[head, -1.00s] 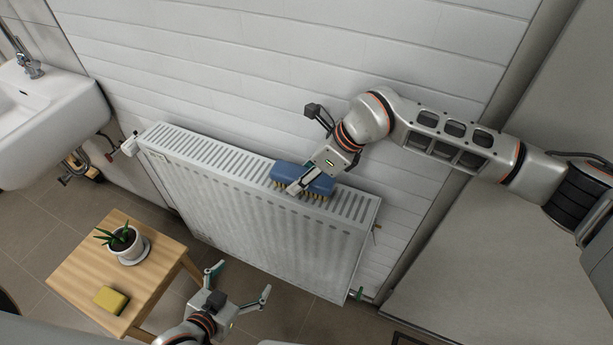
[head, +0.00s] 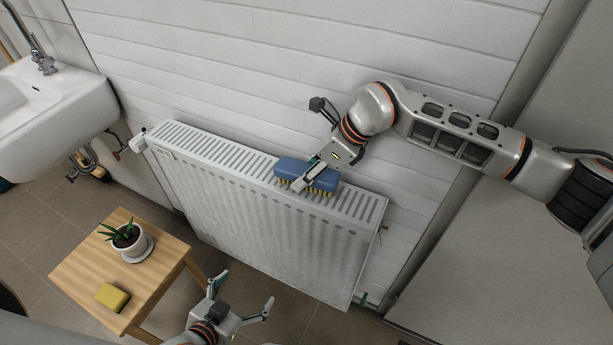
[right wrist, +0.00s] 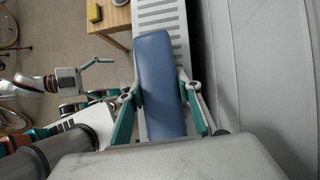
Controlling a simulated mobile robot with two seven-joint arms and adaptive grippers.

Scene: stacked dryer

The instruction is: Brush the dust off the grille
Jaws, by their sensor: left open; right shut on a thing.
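The white radiator's slotted top grille (head: 235,156) runs along the wall in the head view. A blue brush (head: 291,168) with yellow bristles pointing down is on the grille, right of its middle. My right gripper (head: 308,180) is shut on the brush. In the right wrist view the blue brush back (right wrist: 160,85) lies between the two fingers, with part of the grille (right wrist: 160,14) beyond it. I cannot make out dust on the slots. Whether the bristles press on the grille is hard to tell. My left gripper (head: 242,299) is open and empty, low in front of the radiator.
A wooden stool (head: 75,265) at the lower left holds a potted plant (head: 126,238) and a yellow sponge (head: 112,296). A white sink (head: 55,120) hangs at the far left. The white wall (head: 300,75) stands close behind the radiator.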

